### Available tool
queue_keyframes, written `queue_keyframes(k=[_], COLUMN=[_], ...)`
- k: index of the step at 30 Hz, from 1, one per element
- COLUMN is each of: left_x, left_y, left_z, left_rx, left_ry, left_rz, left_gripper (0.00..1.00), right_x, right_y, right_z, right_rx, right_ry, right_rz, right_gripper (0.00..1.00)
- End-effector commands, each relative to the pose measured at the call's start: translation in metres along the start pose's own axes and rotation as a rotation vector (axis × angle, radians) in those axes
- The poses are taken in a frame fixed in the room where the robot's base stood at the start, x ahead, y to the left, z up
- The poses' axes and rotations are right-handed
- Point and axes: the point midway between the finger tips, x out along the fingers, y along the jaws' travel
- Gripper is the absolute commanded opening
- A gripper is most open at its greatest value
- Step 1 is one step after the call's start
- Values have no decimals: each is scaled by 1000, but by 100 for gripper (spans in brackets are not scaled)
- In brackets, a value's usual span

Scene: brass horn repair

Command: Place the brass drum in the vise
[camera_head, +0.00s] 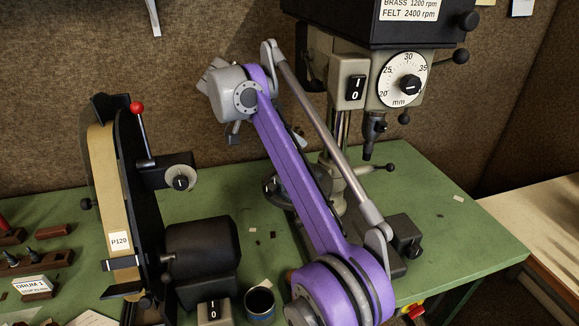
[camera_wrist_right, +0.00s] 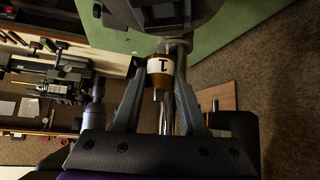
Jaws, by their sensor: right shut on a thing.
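In the head view my right gripper (camera_head: 234,134) is at the far end of my purple arm, above the back of the green bench; the drum is hidden there. I cannot make out the vise for certain; a dark block (camera_head: 404,233) sits on the bench right of my arm, partly covered by it. My left gripper is not in view.
A belt sander (camera_head: 118,200) marked P120 stands on the left, its dark motor (camera_head: 203,248) beside it. A drill press (camera_head: 372,75) stands at the back right, partly behind my arm. A dark cup (camera_head: 260,304) is near the front. The green bench (camera_head: 455,215) is mostly clear on the right.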

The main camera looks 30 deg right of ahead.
Motion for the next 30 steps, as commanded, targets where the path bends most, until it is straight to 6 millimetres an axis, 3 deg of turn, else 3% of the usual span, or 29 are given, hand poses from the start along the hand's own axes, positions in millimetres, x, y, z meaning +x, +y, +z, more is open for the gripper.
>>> queue_keyframes(k=[1,3,17,28,29,30], left_x=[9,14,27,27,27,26], left_y=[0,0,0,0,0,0], left_z=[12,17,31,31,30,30], left_rx=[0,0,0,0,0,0], left_ry=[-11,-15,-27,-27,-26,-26], left_rz=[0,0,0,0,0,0], left_gripper=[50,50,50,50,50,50], right_x=[14,23,56,60,59,59], right_y=[2,2,1,1,1,1], right_z=[14,23,56,60,59,59], right_rx=[-4,-4,-2,-1,-1,-1], right_ry=[0,0,0,0,0,0], right_rz=[4,4,2,1,1,1], right_gripper=[0,0,0,0,47,54])
